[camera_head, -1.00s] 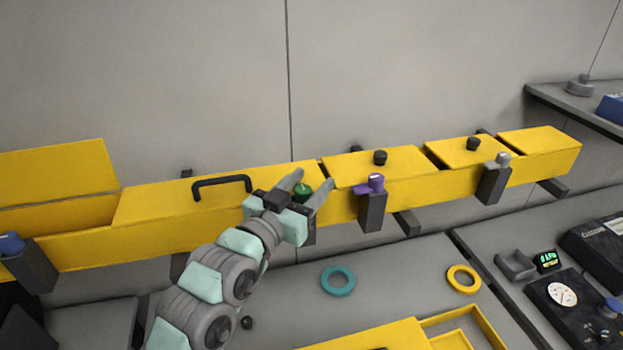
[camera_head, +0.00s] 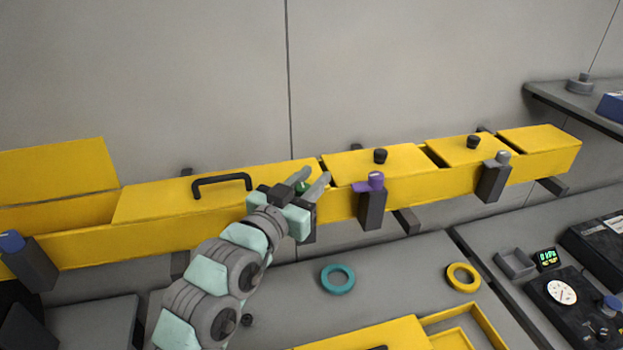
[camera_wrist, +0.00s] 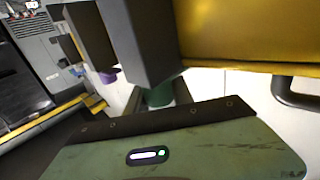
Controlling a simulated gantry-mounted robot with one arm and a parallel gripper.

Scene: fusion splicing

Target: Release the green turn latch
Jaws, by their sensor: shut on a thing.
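The green turn latch (camera_head: 303,187) sits on its dark bracket at the front of the long yellow channel (camera_head: 150,205). Only a small bit of green shows between my fingers in the head view. My gripper (camera_head: 310,182) is shut on the latch. In the wrist view the green latch (camera_wrist: 160,95) shows against the end of the dark bracket (camera_wrist: 142,40), close in front of my gripper. Which way the latch is turned is hidden by my fingers.
A purple latch (camera_head: 370,182) on its own bracket stands just right of my gripper. A black handle (camera_head: 222,181) is on the lid to the left. A teal ring (camera_head: 338,279) and a yellow ring (camera_head: 463,277) lie on the grey bench below.

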